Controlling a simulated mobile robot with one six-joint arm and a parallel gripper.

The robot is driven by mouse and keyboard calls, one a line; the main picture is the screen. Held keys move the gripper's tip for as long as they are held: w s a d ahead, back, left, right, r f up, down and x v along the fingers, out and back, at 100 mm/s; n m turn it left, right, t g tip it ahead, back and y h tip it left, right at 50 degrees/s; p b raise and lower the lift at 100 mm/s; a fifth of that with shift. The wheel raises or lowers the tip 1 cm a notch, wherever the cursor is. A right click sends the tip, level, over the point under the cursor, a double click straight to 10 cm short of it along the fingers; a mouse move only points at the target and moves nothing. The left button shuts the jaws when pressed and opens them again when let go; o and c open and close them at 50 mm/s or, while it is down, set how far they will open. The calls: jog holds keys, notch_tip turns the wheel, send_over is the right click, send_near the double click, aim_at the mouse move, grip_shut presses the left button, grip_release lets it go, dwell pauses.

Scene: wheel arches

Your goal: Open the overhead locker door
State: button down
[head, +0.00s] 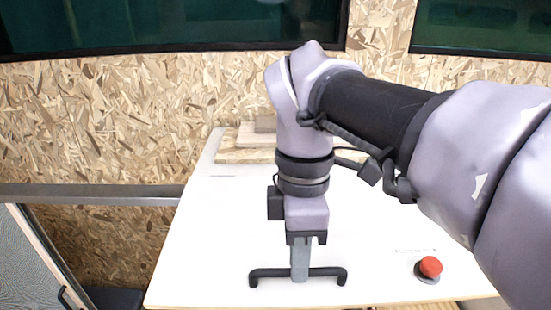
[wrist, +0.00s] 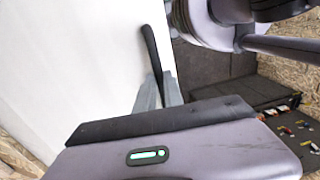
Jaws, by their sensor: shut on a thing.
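The locker door appears to be the broad white panel (head: 215,235) in the middle of the head view. Its black bar handle (head: 325,271), with bent ends, is near the lower edge. My gripper (head: 299,273) points down in the picture, and its grey fingers are shut on the middle of the handle. In the wrist view, the white panel (wrist: 75,60) fills the left side. The dark handle (wrist: 150,45) runs up from between my grey fingers (wrist: 160,92). The fingers hide the middle of the handle. I cannot tell how far the door stands open.
A red knob (head: 430,266) is at the panel's lower right. Wooden pieces (head: 245,147) are at its far edge. A grey rail (head: 90,194) runs at the left, with chipboard wall (head: 120,120) and dark windows (head: 170,22) behind. A dark tray with small items (wrist: 290,125) shows at right.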

aim_at(298, 286)
jog(key=shift+t, duration=0.9)
jog(key=f+b, duration=0.4)
jog(key=shift+s+f+b, duration=0.2)
jog(key=shift+f+b, duration=0.15)
jog(key=shift+f, duration=0.05)
jog(key=shift+r, duration=0.1)
jog(key=c, duration=1.5)
grip_release()
jog(key=shift+o, duration=0.2)
jog(key=shift+r, duration=0.15)
notch_tip(298, 286, up, 17)
jog(key=s+p, duration=0.1)
jog(key=p, duration=1.6)
